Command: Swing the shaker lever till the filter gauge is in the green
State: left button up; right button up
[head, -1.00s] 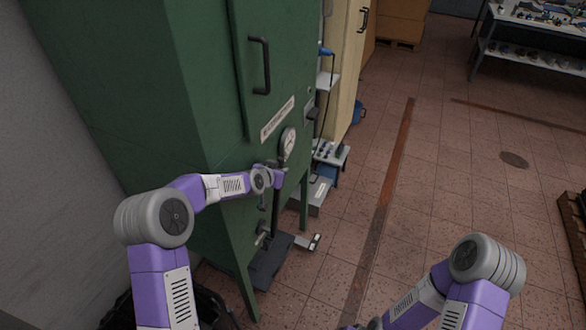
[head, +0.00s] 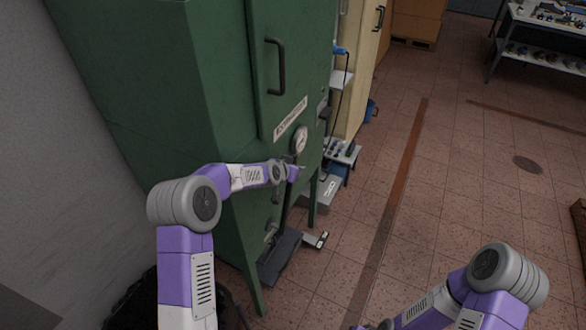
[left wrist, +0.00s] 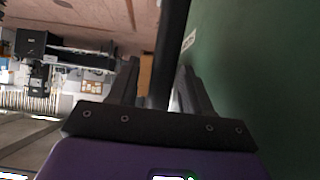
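The green filter cabinet (head: 225,95) stands at the left with a door handle and a label plate. Its round white filter gauge (head: 300,138) is below the label; the needle and any green zone are too small to read. The dark shaker lever (head: 285,208) runs down the cabinet front below it. My left gripper (head: 296,173) is at the lever's upper part. In the left wrist view the dark lever bar (left wrist: 170,50) passes between the fingers of my left gripper (left wrist: 160,75), with a gap visible at its left side.
A grey pedal-like plate (head: 316,240) and a dark base (head: 280,257) lie at the cabinet's foot. A cream cabinet (head: 362,60) stands beyond. A shelf table (head: 535,35) stands at the back right.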

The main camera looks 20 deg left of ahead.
pick_arm(q)
jog(key=shift+s+r, duration=0.15)
jog(key=v, duration=0.7)
jog(key=shift+s, duration=0.15)
